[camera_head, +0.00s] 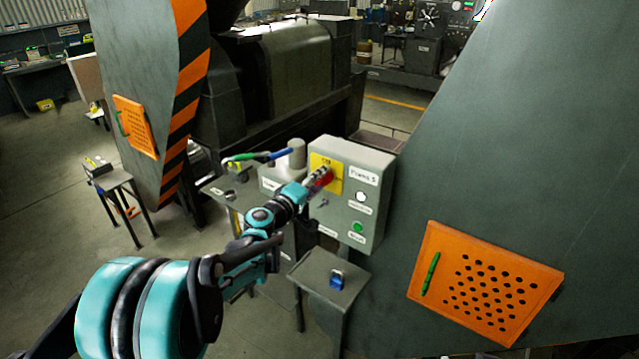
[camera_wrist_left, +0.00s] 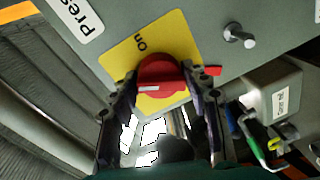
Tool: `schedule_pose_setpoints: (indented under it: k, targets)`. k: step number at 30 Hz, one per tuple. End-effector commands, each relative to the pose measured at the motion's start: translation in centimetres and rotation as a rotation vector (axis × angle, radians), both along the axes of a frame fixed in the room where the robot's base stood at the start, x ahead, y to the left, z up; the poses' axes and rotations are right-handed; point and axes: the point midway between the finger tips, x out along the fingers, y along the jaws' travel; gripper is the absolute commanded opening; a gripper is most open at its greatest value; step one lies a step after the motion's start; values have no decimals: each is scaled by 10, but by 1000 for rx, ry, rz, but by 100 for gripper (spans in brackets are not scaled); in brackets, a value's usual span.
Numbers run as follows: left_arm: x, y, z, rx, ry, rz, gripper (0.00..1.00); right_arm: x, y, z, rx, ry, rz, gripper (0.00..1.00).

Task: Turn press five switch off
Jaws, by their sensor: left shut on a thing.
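The press five control box (camera_head: 352,190) is a grey box with a "Press 5" label, fixed by the large dark green machine. Its red rotary switch (camera_head: 323,176) sits on a yellow plate (camera_head: 332,165) at the upper left of its face. In the left wrist view the red knob (camera_wrist_left: 160,78) shows large, with "On" printed on the yellow plate (camera_wrist_left: 125,56) beside it. My left gripper (camera_wrist_left: 162,98) has a finger on each side of the knob and is shut on it. It partly covers the switch in the head view. My right gripper is not in view.
A white lamp (camera_head: 361,196) and green button (camera_head: 357,227) are on the box face. A small metal stand with a blue item (camera_head: 337,281) stands below. An orange perforated panel (camera_head: 487,283) is at right. Another grey box (camera_wrist_left: 265,95) with coloured handles is beside the switch.

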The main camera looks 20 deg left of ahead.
Motion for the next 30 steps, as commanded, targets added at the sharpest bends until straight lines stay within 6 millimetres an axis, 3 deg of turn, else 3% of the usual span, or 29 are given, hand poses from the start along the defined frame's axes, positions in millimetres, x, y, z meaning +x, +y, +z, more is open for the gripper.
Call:
schedule_pose_setpoints:
  k: [15, 30]
  targets:
    - [2, 2, 3, -375, 133, 4, 18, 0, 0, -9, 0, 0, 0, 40]
    - [2, 3, 4, -482, 170, 6, 18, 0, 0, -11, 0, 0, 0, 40]
